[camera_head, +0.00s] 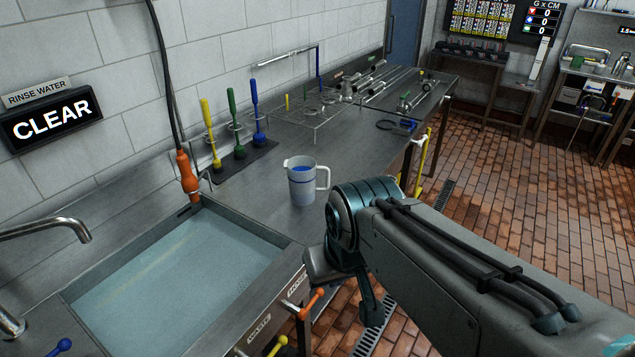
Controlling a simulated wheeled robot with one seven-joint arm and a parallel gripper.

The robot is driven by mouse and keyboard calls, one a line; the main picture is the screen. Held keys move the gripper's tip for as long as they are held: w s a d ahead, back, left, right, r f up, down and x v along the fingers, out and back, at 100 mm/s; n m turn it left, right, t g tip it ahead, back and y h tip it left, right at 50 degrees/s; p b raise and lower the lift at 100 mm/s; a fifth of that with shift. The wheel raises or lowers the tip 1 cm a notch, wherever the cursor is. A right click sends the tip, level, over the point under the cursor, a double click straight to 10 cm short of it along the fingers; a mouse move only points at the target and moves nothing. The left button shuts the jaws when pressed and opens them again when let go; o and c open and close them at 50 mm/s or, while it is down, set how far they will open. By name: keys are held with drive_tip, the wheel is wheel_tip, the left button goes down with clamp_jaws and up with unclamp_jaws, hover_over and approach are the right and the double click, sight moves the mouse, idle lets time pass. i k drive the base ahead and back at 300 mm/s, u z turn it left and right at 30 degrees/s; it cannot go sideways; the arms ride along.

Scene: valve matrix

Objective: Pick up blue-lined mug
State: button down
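The blue-lined mug (302,181) stands upright on the steel counter (345,150), just beyond the right back corner of the sink. It is pale grey-white with a blue inside and a thin blue band. Its handle points right and a small spout shows at its left rim. My arm (440,260) reaches in from the lower right, and its teal joint (350,215) is in front of and to the right of the mug, apart from it in the picture.
A water-filled sink (175,275) is at left, with a tap (45,228) and orange-handled hose (187,172). Yellow, green and blue brushes (235,125) stand behind the mug. A wire rack (318,110) and metal pipes are farther back. Counter around the mug is clear.

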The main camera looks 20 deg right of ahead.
sight(309, 182)
drive_tip(key=z, duration=0.1)
drive_tip(key=k, duration=1.05)
drive_tip(key=z, duration=1.2)
drive_tip(key=i, duration=1.95)
drive_tip(key=u, duration=1.15)
drive_tip(key=i, duration=0.35)
drive_tip(key=u, duration=0.3)
